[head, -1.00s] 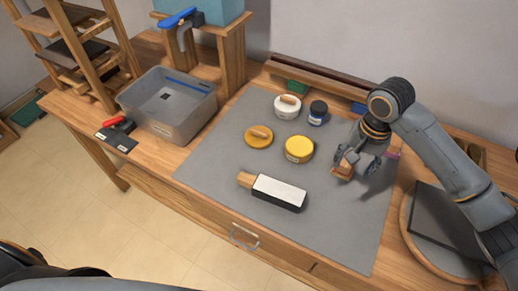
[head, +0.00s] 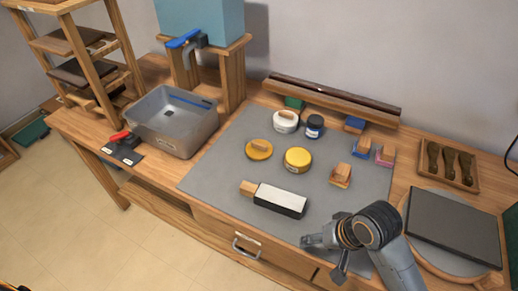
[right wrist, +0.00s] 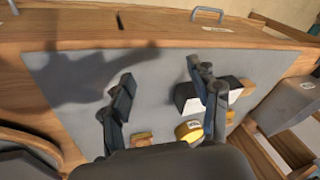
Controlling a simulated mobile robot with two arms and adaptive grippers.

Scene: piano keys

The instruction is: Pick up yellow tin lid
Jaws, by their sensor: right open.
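A flat yellow lid with a wooden knob (head: 259,149) lies on the grey mat. To its right stands a round yellow tin (head: 298,160), its yellow top facing up; a yellow tin with a pale label also shows in the right wrist view (right wrist: 190,131). My right gripper (head: 323,258) is open and empty over the mat's front right edge, well apart from both yellow things. In the right wrist view its two fingers (right wrist: 160,74) are spread over bare mat. My left gripper is not seen.
A black-and-white block with a wooden end (head: 279,200) lies between my right gripper and the yellow things. A white lidded pot (head: 286,121), a blue jar (head: 314,126) and small wooden-handled blocks (head: 340,175) stand behind and right. A grey bin (head: 172,120) is left.

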